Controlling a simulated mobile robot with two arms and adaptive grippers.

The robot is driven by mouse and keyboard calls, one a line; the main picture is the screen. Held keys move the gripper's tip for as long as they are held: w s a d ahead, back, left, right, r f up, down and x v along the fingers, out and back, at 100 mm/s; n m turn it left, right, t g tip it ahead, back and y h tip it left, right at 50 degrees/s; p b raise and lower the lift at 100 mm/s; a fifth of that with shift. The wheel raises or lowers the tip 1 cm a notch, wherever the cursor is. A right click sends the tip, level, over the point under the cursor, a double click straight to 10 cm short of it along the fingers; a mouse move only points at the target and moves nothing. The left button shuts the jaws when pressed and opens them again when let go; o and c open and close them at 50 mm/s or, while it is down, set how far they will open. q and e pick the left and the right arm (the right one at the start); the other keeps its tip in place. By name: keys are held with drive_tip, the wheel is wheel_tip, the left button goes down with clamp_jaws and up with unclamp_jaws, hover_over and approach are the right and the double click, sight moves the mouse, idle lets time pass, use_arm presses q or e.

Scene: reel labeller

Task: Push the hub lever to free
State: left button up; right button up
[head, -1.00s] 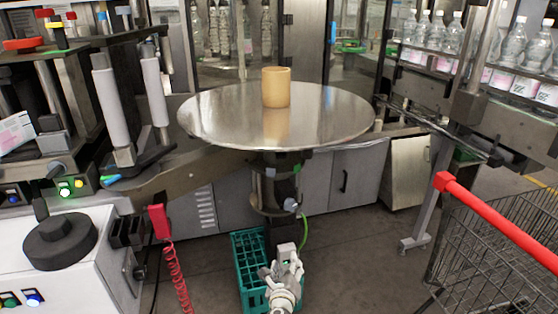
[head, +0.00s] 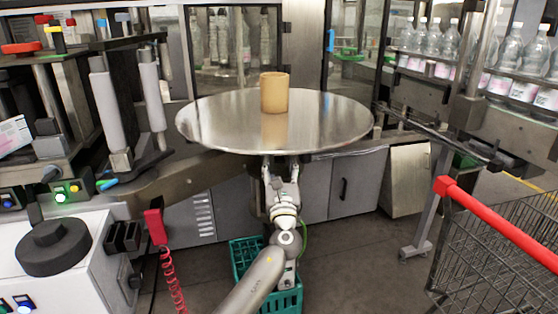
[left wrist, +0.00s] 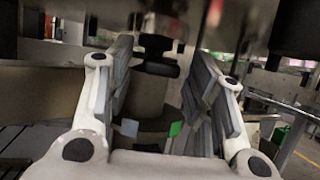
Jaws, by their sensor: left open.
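The round metal reel table (head: 220,120) stands in the middle of the head view with a tan cylindrical core (head: 275,93) upright on it. My left gripper (head: 280,172) is just under the table's near rim, pointing away from me, in front of the hub. It is open, with its fingers spread apart in the left wrist view (left wrist: 160,65). Between them shows a dark knob-like part (left wrist: 155,45), perhaps the hub lever. A green mark (left wrist: 175,128) and a pale grey mark (left wrist: 130,127) show on the hub below it. Contact cannot be told. My right gripper is not in view.
A green crate (head: 243,252) is on the floor below my left arm. A shopping cart with a red handle (head: 500,225) stands at the right. A white cabinet with a black knob (head: 55,247) and a coiled red cord (head: 172,280) are at the left.

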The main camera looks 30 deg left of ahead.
use_arm(q)
drive_tip(key=shift+x, duration=1.15)
clamp_jaws()
